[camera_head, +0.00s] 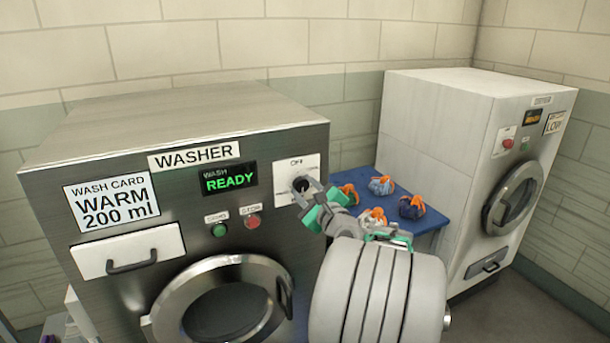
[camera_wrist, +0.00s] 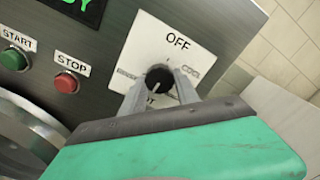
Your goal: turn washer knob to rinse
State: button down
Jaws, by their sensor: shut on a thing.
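The washer knob is a round black dial (camera_wrist: 159,77) on a white plate (camera_wrist: 170,45) at the right of the washer's front panel. The plate reads OFF at the top; its other labels are small or partly hidden by my fingers, so I cannot read RINSE. My gripper (camera_wrist: 160,90) is shut on the knob, with one finger on each side of it. A light pointer mark shows on the knob, on its lower part. In the head view my gripper (camera_head: 305,190) reaches the knob from the lower right. The washer display (camera_head: 230,180) reads WASH READY.
A green START button (camera_head: 219,230) and a red STOP button (camera_head: 253,222) sit left of the knob. The round washer door (camera_head: 170,310) is below. A blue table (camera_head: 365,180) with several wrapped bundles stands between the washer and a white dryer (camera_head: 430,140).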

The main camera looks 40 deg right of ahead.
jog(key=m+p, duration=0.2)
jog(key=p, duration=0.1)
jog(key=m+p, duration=0.4)
jog(key=p, duration=0.1)
jog(key=shift+r+m+p, duration=0.3)
jog(key=shift+f+m+p, duration=0.2)
jog(key=shift+m+p, duration=0.75)
jog(key=shift+m, duration=0.25)
jog(key=shift+a+f+m+p, duration=0.1)
jog(key=shift+m+p, duration=0.25)
jog(key=shift+m, duration=0.85)
jog(key=c, duration=0.9)
grip_release()
